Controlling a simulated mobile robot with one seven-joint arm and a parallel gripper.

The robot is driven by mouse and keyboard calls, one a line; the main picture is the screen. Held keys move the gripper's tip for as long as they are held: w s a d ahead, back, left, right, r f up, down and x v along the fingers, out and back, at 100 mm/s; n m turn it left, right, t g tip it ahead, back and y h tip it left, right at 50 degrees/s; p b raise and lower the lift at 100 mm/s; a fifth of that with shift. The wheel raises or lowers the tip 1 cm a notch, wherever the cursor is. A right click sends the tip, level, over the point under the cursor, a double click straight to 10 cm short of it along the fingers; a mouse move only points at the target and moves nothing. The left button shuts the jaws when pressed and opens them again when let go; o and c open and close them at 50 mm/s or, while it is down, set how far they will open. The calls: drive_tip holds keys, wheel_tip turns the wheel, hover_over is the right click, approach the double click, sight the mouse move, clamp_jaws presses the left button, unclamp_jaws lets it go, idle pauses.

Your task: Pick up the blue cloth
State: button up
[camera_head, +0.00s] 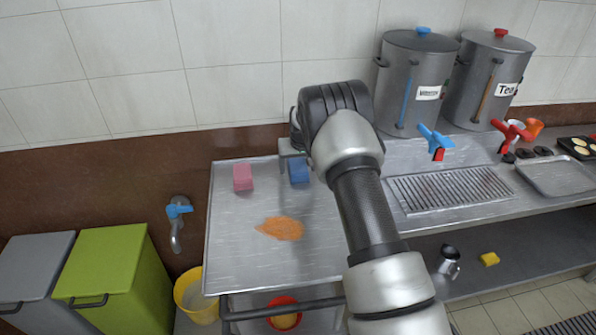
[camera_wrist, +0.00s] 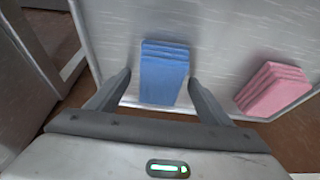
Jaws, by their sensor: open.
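The blue cloth (camera_head: 298,170) lies folded on the metal counter near its back edge, just left of my arm in the head view. In the wrist view the blue cloth (camera_wrist: 163,75) shows as a folded stack between my two fingers. My gripper (camera_wrist: 160,85) is open, with one finger on each side of the cloth and a gap visible on both sides. I cannot tell how high the fingertips are above the counter. In the head view my arm hides part of the gripper.
A pink folded cloth (camera_head: 243,177) lies left of the blue one; in the wrist view the pink cloth (camera_wrist: 272,90) is to the right. An orange spill (camera_head: 281,228) marks the counter (camera_head: 232,257). Two steel urns (camera_head: 415,85) stand at the right. The tiled wall is close behind.

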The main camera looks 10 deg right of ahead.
sight(298, 166)
drive_tip(key=shift+f, duration=0.2)
drive_tip(key=c, duration=1.2)
drive_tip(key=shift+r, duration=0.5)
wheel_tip(298, 166, up, 10)
drive_tip(key=shift+f, duration=0.25)
drive_tip(key=o, duration=0.4)
drive_tip(key=shift+c, duration=1.1)
drive_tip(key=shift+s, duration=0.1)
